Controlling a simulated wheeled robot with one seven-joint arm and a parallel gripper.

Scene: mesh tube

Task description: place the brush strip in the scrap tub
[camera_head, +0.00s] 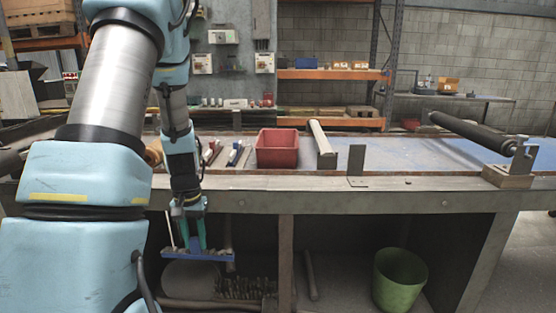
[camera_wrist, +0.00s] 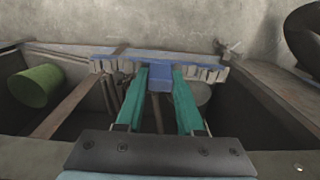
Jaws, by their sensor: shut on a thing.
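My gripper (camera_head: 194,243) is low, in front of the opening under the bench, pointing down. It is shut on the brush strip (camera_head: 220,256), a long blue strip with short greyish bristles, held crosswise. In the wrist view the strip's blue middle block (camera_wrist: 160,78) sits between the two green fingers, and both ends stick out past them. A green round bin (camera_head: 400,278) stands under the bench to the right; it also shows at the left of the wrist view (camera_wrist: 37,86). A red rectangular tub (camera_head: 278,148) sits on the bench top. I cannot tell which is the scrap tub.
The bench's front edge (camera_head: 350,203) is above my gripper. An upright post (camera_head: 286,262) divides the space below, between the strip and the green bin. Rods and a bristled piece (camera_head: 245,288) lie below the strip. A black roller (camera_head: 475,132) is on the bench at right.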

